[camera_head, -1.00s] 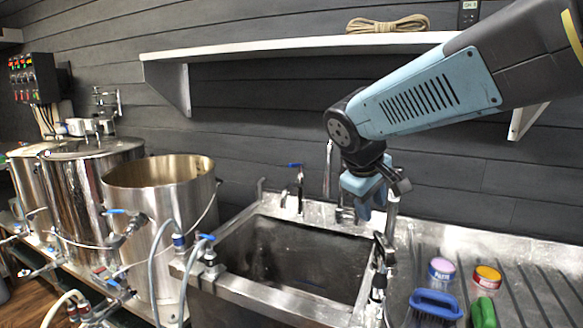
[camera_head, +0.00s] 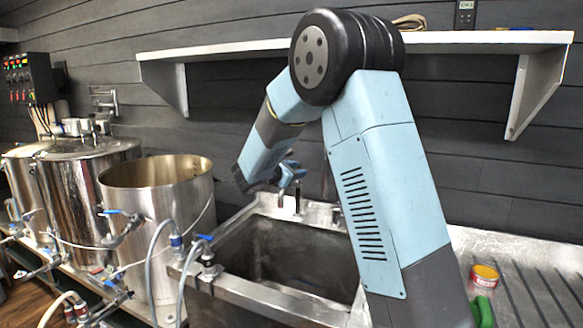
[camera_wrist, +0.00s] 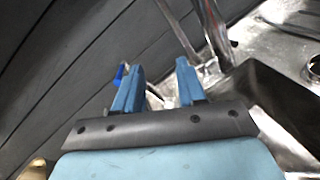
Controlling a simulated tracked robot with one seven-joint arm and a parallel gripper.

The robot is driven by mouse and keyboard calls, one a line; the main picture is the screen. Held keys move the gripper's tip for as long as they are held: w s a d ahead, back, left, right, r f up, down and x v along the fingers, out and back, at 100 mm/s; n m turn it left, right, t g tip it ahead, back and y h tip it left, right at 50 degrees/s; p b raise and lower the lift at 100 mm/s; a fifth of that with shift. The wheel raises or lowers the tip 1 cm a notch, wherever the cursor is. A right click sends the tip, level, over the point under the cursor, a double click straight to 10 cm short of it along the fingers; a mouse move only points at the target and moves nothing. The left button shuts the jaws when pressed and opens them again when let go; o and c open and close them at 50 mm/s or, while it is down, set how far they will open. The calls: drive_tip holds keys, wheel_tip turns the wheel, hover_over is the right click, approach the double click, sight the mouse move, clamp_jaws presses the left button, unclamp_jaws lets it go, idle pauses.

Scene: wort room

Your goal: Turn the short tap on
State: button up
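The short tap (camera_head: 298,200) stands at the sink's back left edge. My gripper (camera_head: 290,172) is over its top in the head view and hides its blue handle there. In the wrist view the blue handle (camera_wrist: 120,73) shows just beyond the left finger, partly covered by it. My gripper (camera_wrist: 160,78) is open, with its two blue fingers apart and nothing visibly held between them. I cannot tell whether a finger touches the handle. The tall metal pipe (camera_wrist: 211,30) rises just right of the fingers in the wrist view.
The sink basin (camera_head: 275,255) lies below my gripper. A white shelf (camera_head: 220,50) runs along the dark wall above. A large open pot (camera_head: 150,175) with hoses and valves stands left. A red-and-yellow tub (camera_head: 484,275) is on the drainboard, right of my arm.

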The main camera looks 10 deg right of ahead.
drive_tip(key=w+a+f+n+t+y, duration=0.1)
drive_tip(key=w+a+f+n+t, duration=0.35)
drive_tip(key=w+a, duration=0.25)
drive_tip(key=shift+n+g, duration=0.25)
drive_tip(key=shift+g, duration=0.1)
drive_tip(key=x, duration=1.3)
drive_tip(key=shift+w+d+r, duration=0.15)
drive_tip(key=shift+w+r, duration=0.05)
clamp_jaws()
